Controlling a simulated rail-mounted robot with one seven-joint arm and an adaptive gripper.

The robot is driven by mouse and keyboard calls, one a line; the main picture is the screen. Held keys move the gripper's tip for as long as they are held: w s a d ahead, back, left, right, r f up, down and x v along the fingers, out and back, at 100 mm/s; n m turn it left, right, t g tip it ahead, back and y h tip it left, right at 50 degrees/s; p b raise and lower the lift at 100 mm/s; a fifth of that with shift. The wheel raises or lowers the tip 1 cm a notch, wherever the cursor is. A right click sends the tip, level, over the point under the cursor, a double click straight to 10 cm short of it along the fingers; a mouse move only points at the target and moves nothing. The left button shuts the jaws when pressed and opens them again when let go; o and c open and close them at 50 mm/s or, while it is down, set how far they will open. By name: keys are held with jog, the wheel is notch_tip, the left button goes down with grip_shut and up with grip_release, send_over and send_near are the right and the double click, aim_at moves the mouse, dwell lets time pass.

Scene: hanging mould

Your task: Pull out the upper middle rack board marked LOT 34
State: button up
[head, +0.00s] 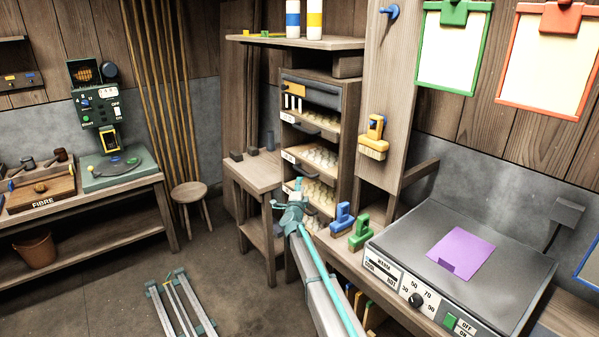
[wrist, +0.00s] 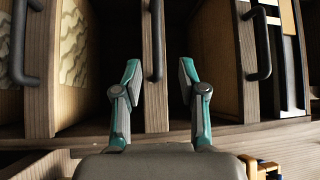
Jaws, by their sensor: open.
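The wooden rack (head: 348,115) stands in the middle of the head view with several boards stacked in it. The boards carry small white labels at their left front, too small to read, so I cannot tell which is LOT 34. One upper board (head: 313,122) holds pale moulded pieces and has a dark front handle. My gripper (head: 290,212) is in front of the lower rack in the head view. In the wrist view my gripper (wrist: 159,75) is open and empty, its fingers either side of a dark bar handle (wrist: 155,40), apart from it.
In the wrist view, more handles flank this one, left (wrist: 22,45) and right (wrist: 262,45). In the head view, blue (head: 341,218) and green (head: 359,232) blocks stand on the bench right of my arm, beside a hot plate (head: 470,225). A small side table (head: 252,172) stands left.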

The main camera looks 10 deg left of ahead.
aim_at(302, 172)
jog(key=w+p, duration=0.1)
jog(key=w, duration=0.2)
jog(key=w+p, duration=0.1)
jog(key=w, duration=0.3)
jog(key=w+r+p, duration=0.1)
jog(key=w, duration=0.2)
jog(key=shift+w+a+p, duration=0.25)
jog(key=shift+w+p, duration=0.05)
jog(key=shift+w, duration=0.05)
grip_shut()
